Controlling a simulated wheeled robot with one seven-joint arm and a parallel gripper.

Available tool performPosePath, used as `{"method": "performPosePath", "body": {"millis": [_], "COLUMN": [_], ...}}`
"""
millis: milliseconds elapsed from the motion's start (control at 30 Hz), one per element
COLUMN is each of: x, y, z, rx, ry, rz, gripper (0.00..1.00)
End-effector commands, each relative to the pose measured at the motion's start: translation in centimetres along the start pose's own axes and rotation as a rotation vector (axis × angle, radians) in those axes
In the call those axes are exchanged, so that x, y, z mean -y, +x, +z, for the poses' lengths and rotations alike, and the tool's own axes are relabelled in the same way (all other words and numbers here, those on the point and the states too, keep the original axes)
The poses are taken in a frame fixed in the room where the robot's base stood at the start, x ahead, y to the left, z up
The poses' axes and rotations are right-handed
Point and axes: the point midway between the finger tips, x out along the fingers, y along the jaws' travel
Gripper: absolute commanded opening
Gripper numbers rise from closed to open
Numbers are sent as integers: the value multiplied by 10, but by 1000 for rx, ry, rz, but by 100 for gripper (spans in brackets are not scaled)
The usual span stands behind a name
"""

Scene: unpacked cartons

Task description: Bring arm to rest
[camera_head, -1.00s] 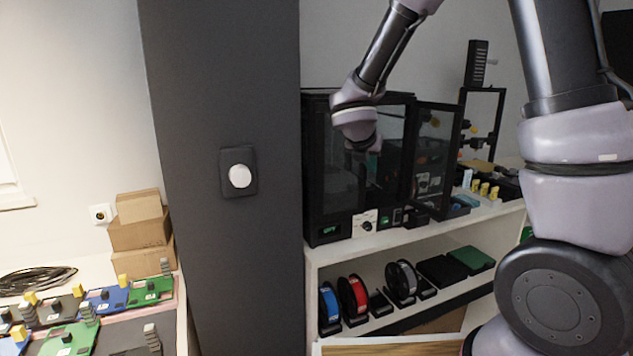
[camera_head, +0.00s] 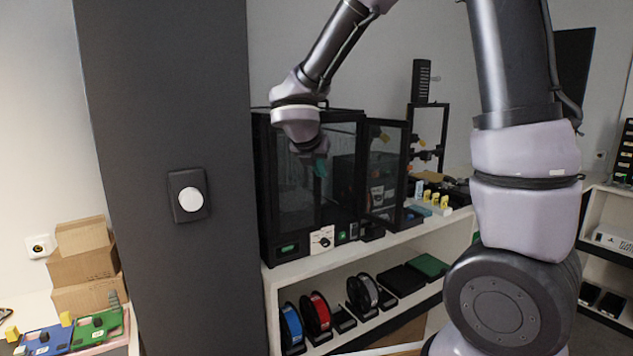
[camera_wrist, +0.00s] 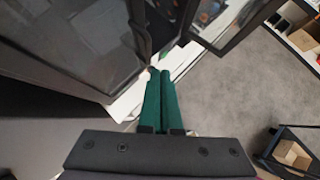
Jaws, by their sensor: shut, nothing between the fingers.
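My arm is raised and bent in the head view. Its wrist hangs in front of the black, glass-walled printer enclosure (camera_head: 285,215). My gripper (camera_wrist: 160,72) shows in the wrist view as two green fingers lying side by side, shut with nothing between them. In the head view only a bit of green (camera_head: 320,167) shows below the wrist, against the enclosure. The enclosure's glass door (camera_head: 384,170) stands open to the right. In the wrist view the fingertips point toward the shelf edge, with the enclosure at left and the door at upper right.
A dark pillar (camera_head: 165,90) with a round white button (camera_head: 190,200) stands left. The white shelf (camera_head: 300,268) holds spools such as a red one (camera_head: 318,312). Cardboard boxes (camera_head: 85,265) sit at far left.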

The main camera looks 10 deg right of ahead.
Motion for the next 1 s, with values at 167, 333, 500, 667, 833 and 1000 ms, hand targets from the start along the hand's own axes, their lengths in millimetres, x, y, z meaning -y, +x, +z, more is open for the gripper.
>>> {"method": "performPosePath", "body": {"millis": [167,333,500,667,833,1000], "x": [-1,4,54,128,176,194], "y": [-31,-45,-57,-84,-123,-158], "z": [0,2,12,10,-5,-16], "rx": [1,-5,-78,-200,-343,-505], "ry": [1,29,430,1190,2026,2689], "rz": [2,-3,-57,-158,-267,-364], "gripper": [0,0,0,0,0,0]}}
